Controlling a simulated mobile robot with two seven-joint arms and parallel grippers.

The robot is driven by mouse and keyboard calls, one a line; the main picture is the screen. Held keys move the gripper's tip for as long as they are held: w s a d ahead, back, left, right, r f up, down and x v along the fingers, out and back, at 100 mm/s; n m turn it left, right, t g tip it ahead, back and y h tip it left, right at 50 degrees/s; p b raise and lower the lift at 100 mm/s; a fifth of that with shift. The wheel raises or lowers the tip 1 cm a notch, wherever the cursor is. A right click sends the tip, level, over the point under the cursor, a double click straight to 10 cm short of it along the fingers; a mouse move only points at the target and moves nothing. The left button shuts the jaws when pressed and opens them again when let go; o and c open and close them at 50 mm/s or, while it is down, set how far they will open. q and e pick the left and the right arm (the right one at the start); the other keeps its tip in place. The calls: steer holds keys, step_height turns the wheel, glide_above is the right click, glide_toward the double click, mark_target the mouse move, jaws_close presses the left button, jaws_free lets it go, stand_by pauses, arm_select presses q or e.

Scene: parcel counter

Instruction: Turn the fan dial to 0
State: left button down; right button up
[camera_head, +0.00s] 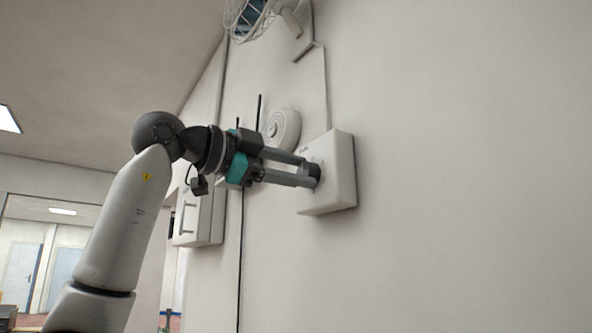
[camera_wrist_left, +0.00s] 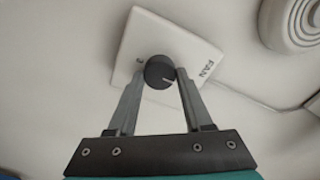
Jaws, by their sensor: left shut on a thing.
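The fan dial is a dark round knob with a pale pointer line, seen in the left wrist view (camera_wrist_left: 159,70). It sits on a white square box (camera_wrist_left: 150,28) marked "FAN"; the box also shows on the wall in the head view (camera_head: 341,165). My left gripper (camera_head: 311,176) reaches in from the left and is shut on the dial, with one finger on each side of it. In the left wrist view the pointer line aims toward the right finger. Most scale marks are too small or hidden to read. My right gripper is not in view.
A wall fan in a wire cage (camera_head: 246,16) hangs at the top. A round white fixture (camera_head: 283,129) is on the wall behind my gripper. A white cabinet with a handle (camera_head: 198,217) is further left. The wall right of the box is clear.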

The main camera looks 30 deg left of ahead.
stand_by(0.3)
arm_select(q)
steer(key=shift+c, duration=1.6)
jaws_free()
steer(key=b+v, duration=0.2)
steer(key=v, duration=1.3)
steer(key=shift+s, duration=0.1)
steer(key=shift+a, duration=0.1)
